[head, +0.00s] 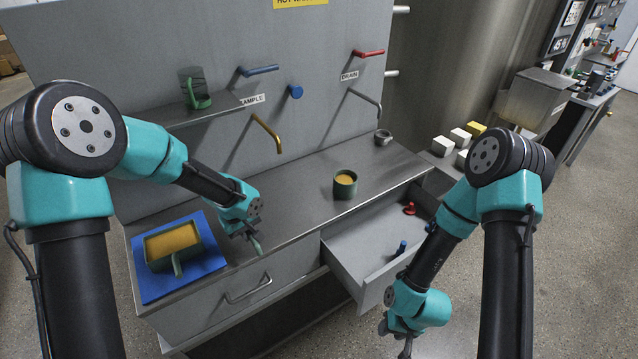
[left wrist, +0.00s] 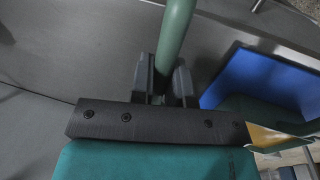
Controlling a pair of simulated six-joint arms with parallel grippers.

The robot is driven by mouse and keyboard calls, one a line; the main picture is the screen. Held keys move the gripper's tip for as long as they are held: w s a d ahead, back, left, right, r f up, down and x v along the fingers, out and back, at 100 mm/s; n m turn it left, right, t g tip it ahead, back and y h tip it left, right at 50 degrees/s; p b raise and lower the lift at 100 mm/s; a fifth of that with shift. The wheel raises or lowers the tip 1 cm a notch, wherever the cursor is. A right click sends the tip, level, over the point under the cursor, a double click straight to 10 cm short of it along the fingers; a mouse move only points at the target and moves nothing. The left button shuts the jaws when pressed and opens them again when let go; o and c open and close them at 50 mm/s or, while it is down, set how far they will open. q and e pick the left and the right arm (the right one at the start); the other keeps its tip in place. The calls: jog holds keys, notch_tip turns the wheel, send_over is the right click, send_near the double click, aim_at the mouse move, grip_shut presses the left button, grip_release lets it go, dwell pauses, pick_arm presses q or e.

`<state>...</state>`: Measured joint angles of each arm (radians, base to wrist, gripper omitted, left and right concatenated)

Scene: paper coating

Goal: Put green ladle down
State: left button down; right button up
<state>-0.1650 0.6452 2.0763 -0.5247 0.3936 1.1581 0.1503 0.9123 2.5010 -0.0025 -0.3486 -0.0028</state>
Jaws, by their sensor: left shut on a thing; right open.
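My left gripper (head: 256,244) is over the counter's front edge, right of the blue mat. In the left wrist view, its fingers (left wrist: 165,85) are shut on a round green handle (left wrist: 178,30), which I take as the green ladle's. The handle runs out of the top of that view, so its far end is hidden. In the head view the held ladle is hard to tell from the fingers. My right gripper (head: 406,345) is open and empty, low in front of the open drawer.
A green tray with yellow contents (head: 150,262) and a green handle sits on a blue mat (head: 150,290). A green cup (head: 345,189) stands on the grey counter (head: 300,195). The open drawer (head: 350,250) holds red and blue items. A shelf with a jar (head: 190,75) is behind.

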pick_arm(q)
jog(key=w+a, duration=0.1)
jog(key=w, duration=0.4)
jog(key=w+a+f, duration=0.1)
jog(key=w+a, duration=0.1)
jog(key=w, duration=0.3)
jog(key=w+a, duration=0.1)
jog(key=w, duration=0.3)
jog(key=shift+w+a+f, duration=0.15)
jog(key=shift+w+f, duration=0.05)
jog(key=shift+w, duration=0.2)
jog(key=shift+w+a+f, duration=0.1)
jog(key=shift+w, duration=0.15)
jog(key=shift+f, duration=1.7)
jog(key=shift+f, duration=0.1)
jog(key=c, duration=1.1)
grip_release()
